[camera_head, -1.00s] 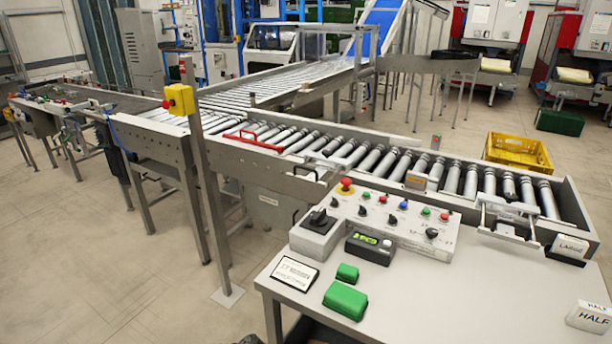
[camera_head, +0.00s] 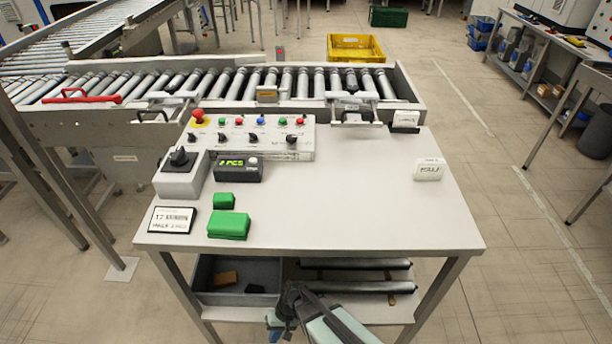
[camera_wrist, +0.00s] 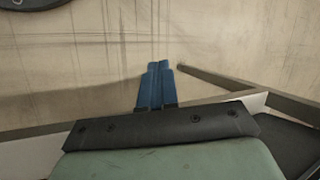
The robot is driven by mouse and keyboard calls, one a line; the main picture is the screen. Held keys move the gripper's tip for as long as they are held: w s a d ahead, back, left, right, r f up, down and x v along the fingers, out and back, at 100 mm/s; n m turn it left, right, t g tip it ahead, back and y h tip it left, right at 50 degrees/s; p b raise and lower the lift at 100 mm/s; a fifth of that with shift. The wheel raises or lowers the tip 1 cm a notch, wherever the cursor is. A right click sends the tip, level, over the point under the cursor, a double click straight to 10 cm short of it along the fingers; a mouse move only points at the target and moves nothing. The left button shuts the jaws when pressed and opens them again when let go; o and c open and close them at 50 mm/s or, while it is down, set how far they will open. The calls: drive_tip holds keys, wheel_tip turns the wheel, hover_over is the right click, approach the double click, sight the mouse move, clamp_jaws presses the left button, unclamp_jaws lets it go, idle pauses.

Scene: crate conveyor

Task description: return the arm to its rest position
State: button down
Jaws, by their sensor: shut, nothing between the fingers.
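My gripper shows in the wrist view (camera_wrist: 156,84) with its two blue fingers side by side, shut and empty, over bare floor. In the head view, part of my arm shows at the bottom centre, in front of the table's lower shelf, and a bit of blue at its left is too small to read clearly. The white table (camera_head: 380,205) stands just beyond my arm, with its top above the arm in the picture.
On the table are a control panel (camera_head: 225,138), a counter box (camera_head: 238,170), two green blocks (camera_head: 228,226) and a HALF sign (camera_head: 429,169). A roller conveyor (camera_head: 300,85) runs behind it. A grey bin (camera_head: 215,297) sits on the lower shelf. Floor right of the table is clear.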

drive_tip(key=s+d+m+g+h, duration=0.1)
drive_tip(key=s+d, duration=0.3)
drive_tip(key=d, duration=0.5)
drive_tip(key=s+d+f+m+h, duration=0.1)
drive_tip(key=s+d, duration=0.4)
drive_tip(key=d, duration=0.5)
drive_tip(key=s+d+f+m+g+h, duration=0.1)
drive_tip(key=s+d, duration=0.3)
drive_tip(key=d, duration=0.5)
drive_tip(key=shift+s+d+g+h, duration=0.2)
drive_tip(key=shift+s+g+h, duration=0.15)
drive_tip(key=shift+h, duration=0.25)
